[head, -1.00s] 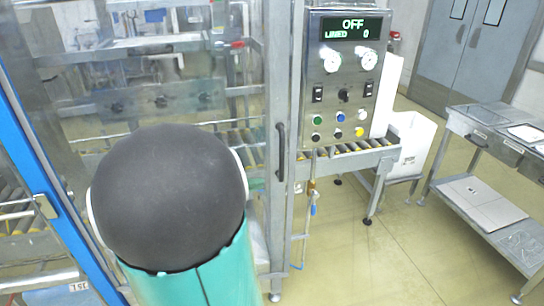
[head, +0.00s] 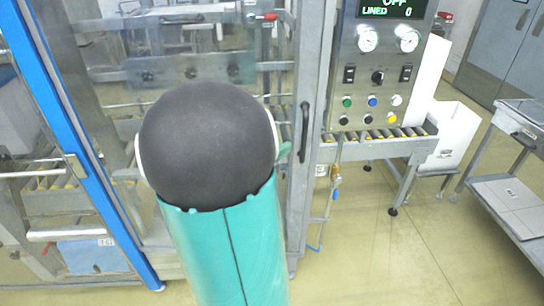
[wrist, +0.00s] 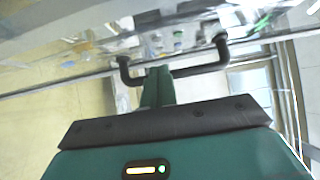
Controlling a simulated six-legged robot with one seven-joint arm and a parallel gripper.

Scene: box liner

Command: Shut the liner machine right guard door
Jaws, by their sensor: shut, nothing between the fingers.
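The right guard door is a clear panel in a grey metal frame (head: 311,60), left of the control panel in the head view. Its black bar handle (head: 304,132) stands upright on that frame. I cannot tell how far ajar the door is. In the wrist view the handle (wrist: 200,71) lies across the upper middle. My gripper (wrist: 158,72) is shut and empty, its teal fingers overlapping the handle bar; whether they touch it is unclear. In the head view my dark arm joint and teal link hide most of the gripper and part of the door.
The control panel (head: 376,75) with gauges and coloured buttons stands right of the door. A roller conveyor (head: 385,136) juts out below it, with a white bin (head: 455,135) beyond. A blue frame post (head: 75,150) stands at left. The floor at lower right is clear.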

